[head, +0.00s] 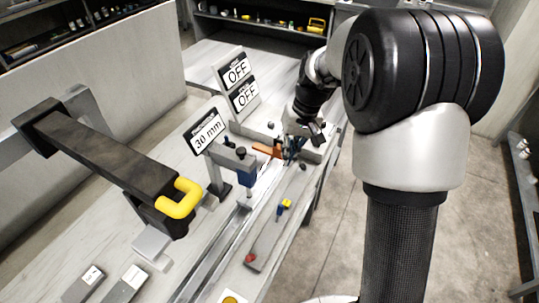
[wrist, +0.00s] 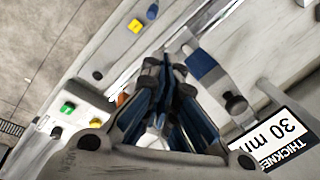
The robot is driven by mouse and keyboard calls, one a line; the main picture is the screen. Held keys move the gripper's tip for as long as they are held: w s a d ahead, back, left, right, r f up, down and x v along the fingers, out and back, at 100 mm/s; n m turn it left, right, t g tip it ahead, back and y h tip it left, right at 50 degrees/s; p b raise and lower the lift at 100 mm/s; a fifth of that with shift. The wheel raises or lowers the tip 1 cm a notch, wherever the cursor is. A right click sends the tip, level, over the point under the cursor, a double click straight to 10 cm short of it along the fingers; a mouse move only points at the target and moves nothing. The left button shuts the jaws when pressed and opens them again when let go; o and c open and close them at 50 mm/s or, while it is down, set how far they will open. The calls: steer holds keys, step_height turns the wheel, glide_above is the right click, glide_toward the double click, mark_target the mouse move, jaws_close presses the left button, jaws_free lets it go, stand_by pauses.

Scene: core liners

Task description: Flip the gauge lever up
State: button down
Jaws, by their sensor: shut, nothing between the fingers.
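The thickness gauge (head: 221,158) stands on the bench beside the rail, with a blue probe (head: 246,171) and a black knob (head: 240,152). Its display (head: 207,131) reads 30 mm. In the wrist view the blue probe (wrist: 203,64), the black knob (wrist: 237,103) and the display (wrist: 275,140) lie right of my gripper (wrist: 163,74). My gripper (head: 290,150) is shut and empty, low over the bench to the right of the gauge. An orange piece (head: 267,150) shows beside the fingers; I cannot tell whether they touch. Which part is the lever is not clear.
Two OFF signs (head: 237,82) stand behind the gauge. A grey panel (head: 264,232) with yellow, blue and red parts lies in front. A press-like arm with a yellow handle (head: 179,198) stands at left. A box with green and yellow buttons (wrist: 62,118) is left of my gripper.

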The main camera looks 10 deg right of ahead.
mark_target(279, 213)
steer(key=w+f, duration=0.2)
steer(key=f, duration=0.4)
steer(key=w+d+f+g+y, duration=0.1)
steer(key=w+f, duration=0.2)
steer(key=f, duration=0.4)
steer(key=shift+d+m, duration=0.3)
steer(key=shift+s+f, duration=0.1)
steer(key=shift+f, duration=0.05)
steer(key=b+x, duration=0.3)
steer(key=x, duration=0.7)
steer(key=shift+s+a+f, duration=0.1)
steer(key=shift+s+f, duration=0.05)
steer(key=shift+f, duration=0.15)
steer(key=s+r, duration=0.1)
steer(key=s+r+b, duration=0.1)
steer(key=s, duration=0.1)
steer(key=shift+s+r, duration=0.15)
steer(key=shift+s, duration=0.1)
steer(key=shift+r, duration=0.1)
steer(key=shift+s+a+r, duration=0.1)
steer(key=shift+s+r, duration=0.05)
